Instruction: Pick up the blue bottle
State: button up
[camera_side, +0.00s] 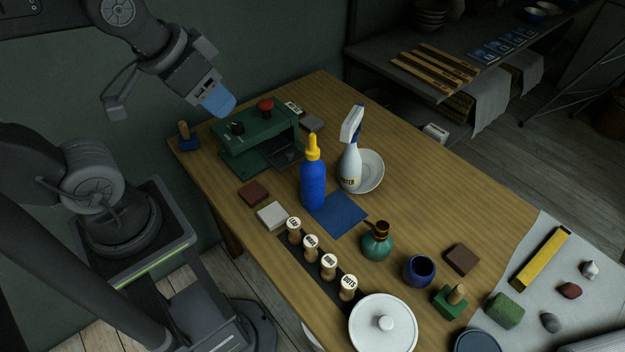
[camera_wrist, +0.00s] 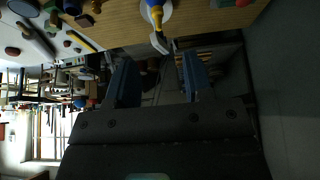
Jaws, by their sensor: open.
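The blue bottle (camera_side: 313,187) with a yellow nozzle stands upright on the wooden table, at the back edge of a flat blue square (camera_side: 341,215). In the wrist view, only part of the bottle shows at the top edge, with its yellow nozzle (camera_wrist: 157,15) clearest. My gripper (camera_side: 218,101) is raised above the table's back left, up and left of the bottle and well apart from it. In the wrist view, my gripper's two blue fingers (camera_wrist: 160,78) are spread with nothing between them.
A white spray bottle (camera_side: 350,167) stands close right of the blue bottle, by a white plate (camera_side: 371,171). A green machine (camera_side: 255,139) stands behind left. Stamps (camera_side: 311,243), a teal jar (camera_side: 376,246) and a lidded white pot (camera_side: 383,326) stand in front. The table's right back is clear.

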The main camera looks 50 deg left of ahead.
jog(key=n+g+y, duration=0.2)
jog(key=n+y, duration=0.1)
jog(key=n, duration=0.4)
send_near(312, 137)
jog(key=x, duration=0.6)
jog(key=shift+w+a+r, duration=0.15)
jog(key=shift+w+a, duration=0.1)
jog(key=shift+w, duration=0.05)
jog(key=shift+s+d+x, duration=0.1)
jog(key=shift+s+x, duration=0.05)
jog(key=shift+x, duration=1.2)
jog(key=shift+s+d+x, duration=0.1)
jog(key=shift+x, duration=1.2)
grip_shut()
